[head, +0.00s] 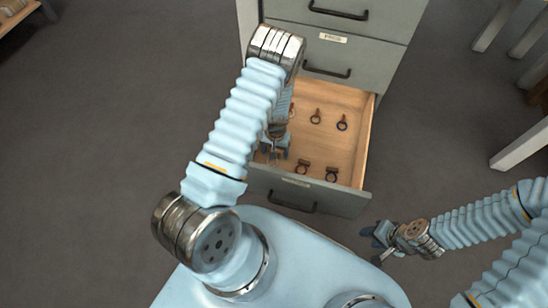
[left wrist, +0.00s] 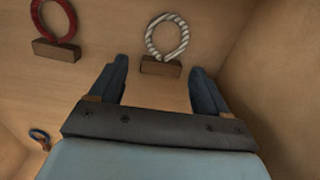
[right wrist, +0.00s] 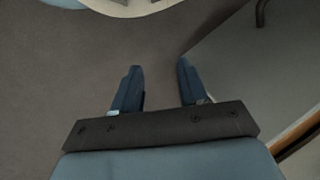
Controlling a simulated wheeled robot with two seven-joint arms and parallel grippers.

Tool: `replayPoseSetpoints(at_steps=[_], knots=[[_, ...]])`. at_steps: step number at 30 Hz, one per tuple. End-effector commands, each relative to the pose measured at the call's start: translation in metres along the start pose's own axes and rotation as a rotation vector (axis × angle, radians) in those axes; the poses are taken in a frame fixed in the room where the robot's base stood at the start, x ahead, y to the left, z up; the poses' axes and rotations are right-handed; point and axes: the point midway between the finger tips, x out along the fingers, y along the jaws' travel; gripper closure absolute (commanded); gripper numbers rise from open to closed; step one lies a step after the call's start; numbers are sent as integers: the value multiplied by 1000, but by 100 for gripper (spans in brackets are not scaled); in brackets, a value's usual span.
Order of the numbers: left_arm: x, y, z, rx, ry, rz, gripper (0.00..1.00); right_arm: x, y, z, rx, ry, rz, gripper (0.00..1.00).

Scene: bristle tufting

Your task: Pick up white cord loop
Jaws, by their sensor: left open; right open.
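The white cord loop (left wrist: 184,40) shows in the left wrist view, a twisted white ring standing on a small brown block (left wrist: 160,67). It is on the drawer floor. My left gripper (left wrist: 158,75) is open, with one finger on either side of the block in the picture; I cannot tell the height gap. In the head view my left gripper (head: 274,150) reaches into the drawer, and I cannot make out the white loop there. My right gripper (right wrist: 158,68) is open and empty, outside the drawer; it also shows in the head view (head: 376,243).
The open wooden drawer (head: 352,150) belongs to a grey cabinet (head: 385,35). Several other loops stand in it, including a red loop (left wrist: 73,20) and a blue loop (left wrist: 40,134). A drawer wall rises right of the white loop in the left wrist view.

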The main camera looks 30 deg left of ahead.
Motion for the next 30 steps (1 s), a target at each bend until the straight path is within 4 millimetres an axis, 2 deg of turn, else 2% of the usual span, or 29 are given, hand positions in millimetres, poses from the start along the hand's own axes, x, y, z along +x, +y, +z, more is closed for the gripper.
replayPoseSetpoints(at_steps=[5, 15, 17, 25, 30], knots=[[0, 0, 0, 0, 0, 0, 23, 0, 0, 0, 0, 0, 0, 57], [0, 0, 0, 0, 0, 0, 76, 0, 0, 0, 0, 0, 0, 57], [0, 0, 0, 0, 0, 0, 83, 0, 0, 0, 0, 0, 0, 57], [-7, 0, 0, 1, 1, 0, 83, -2, -1, 0, 0, 0, 0, 57], [-39, 1, -1, 2, 4, 0, 83, -8, -2, 0, 0, 1, 1, 57]])
